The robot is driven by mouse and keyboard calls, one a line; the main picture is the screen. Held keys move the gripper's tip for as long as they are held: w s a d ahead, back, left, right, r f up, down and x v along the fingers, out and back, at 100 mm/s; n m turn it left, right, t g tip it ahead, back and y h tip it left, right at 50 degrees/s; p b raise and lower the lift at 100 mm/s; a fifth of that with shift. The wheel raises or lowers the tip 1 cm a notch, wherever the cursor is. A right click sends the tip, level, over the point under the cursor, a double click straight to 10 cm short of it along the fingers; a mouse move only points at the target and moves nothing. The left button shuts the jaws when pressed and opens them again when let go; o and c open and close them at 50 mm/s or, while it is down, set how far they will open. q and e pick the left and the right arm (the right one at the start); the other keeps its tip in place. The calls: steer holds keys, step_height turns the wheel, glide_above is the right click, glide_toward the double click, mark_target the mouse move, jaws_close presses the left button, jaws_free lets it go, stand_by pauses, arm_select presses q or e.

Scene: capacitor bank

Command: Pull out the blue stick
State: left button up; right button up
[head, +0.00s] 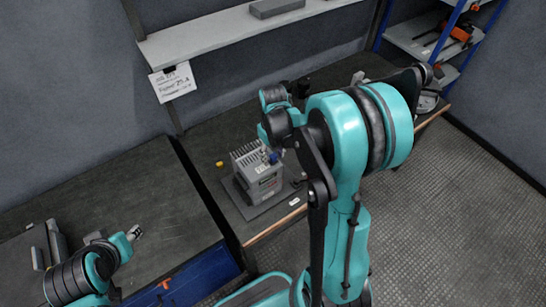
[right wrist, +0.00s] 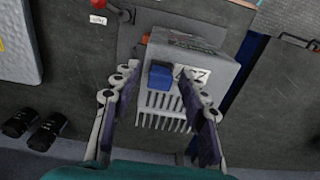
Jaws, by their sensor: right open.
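The blue stick shows as a small blue block (right wrist: 160,77) on the face of a grey finned box, the capacitor bank (right wrist: 200,58). In the head view the bank (head: 258,178) stands on a dark plate on the workbench, and the blue piece (head: 273,158) is at its upper right. My right gripper (right wrist: 157,92) is open, with one finger on each side of the blue block. Gaps show between the fingers and the block. In the head view my right arm hides most of that gripper. My left gripper (head: 135,232) is at the lower left, far from the bank; its fingers are too small to judge.
A small yellow object (head: 219,163) lies left of the bank. A white shelf (head: 215,35) with a paper label (head: 173,82) is above the bench. A blue-framed rack (head: 425,40) stands at the upper right. The floor at the right is clear.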

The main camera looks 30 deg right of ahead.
mark_target(273, 155)
stand_by(0.7)
jaws_close()
steer(key=shift+r, duration=0.15)
steer(key=shift+r+p, duration=2.2)
steer(key=shift+r, duration=0.7)
